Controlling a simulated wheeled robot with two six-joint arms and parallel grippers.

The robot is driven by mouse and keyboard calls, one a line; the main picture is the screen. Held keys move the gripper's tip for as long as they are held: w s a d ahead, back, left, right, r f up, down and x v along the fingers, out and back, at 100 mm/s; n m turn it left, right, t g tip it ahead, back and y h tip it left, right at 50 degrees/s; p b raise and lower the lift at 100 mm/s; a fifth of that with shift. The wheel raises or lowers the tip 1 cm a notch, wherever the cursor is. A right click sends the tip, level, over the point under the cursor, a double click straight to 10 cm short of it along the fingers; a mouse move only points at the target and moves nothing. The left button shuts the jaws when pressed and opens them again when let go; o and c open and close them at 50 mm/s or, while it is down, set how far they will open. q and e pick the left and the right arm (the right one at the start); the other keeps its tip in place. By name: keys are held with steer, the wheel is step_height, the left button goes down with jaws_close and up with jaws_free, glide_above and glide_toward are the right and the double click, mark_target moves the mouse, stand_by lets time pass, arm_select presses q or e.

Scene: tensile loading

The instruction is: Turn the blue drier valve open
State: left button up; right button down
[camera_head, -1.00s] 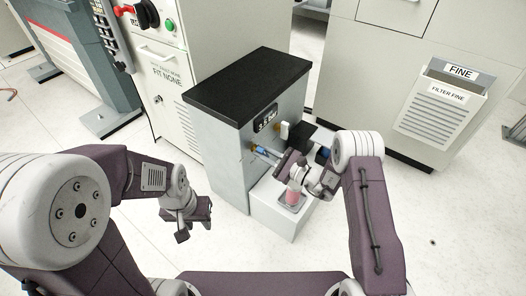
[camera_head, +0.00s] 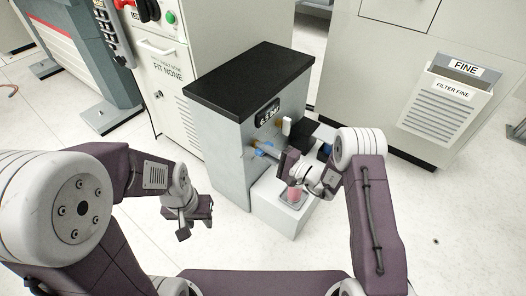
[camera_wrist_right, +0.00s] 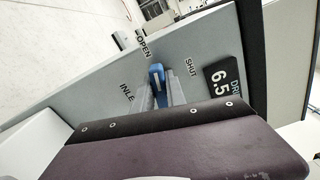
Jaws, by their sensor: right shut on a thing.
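The blue drier valve (camera_wrist_right: 157,74) is on the grey panel of the drier cabinet (camera_head: 228,160), beside the printed words OPEN and SHUT. In the wrist view its handle points up the picture, between the two words. My right gripper (camera_wrist_right: 163,93) is shut on the handle, with a finger on each side. In the head view, the right gripper (camera_head: 266,150) reaches the panel from the right and hides most of the valve. My left gripper (camera_head: 192,220) hangs over the floor at the left, away from the cabinet. Its finger gap is unclear.
A low white box (camera_head: 268,208) carrying a pink-red container (camera_head: 294,194) stands under my right wrist. A dark display (camera_wrist_right: 225,78) is close beside the valve. A black object (camera_head: 302,136) is behind the wrist. The floor around the left gripper is clear.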

steer(key=shift+f+n+b, duration=0.25)
steer(key=shift+n+b, duration=0.1)
steer(key=shift+n, duration=0.75)
steer(key=c, duration=1.4)
jaws_free()
steer(key=shift+o, duration=0.2)
steer(key=shift+d+r, duration=0.1)
steer(key=p+v, duration=0.4)
steer(key=v, duration=0.5)
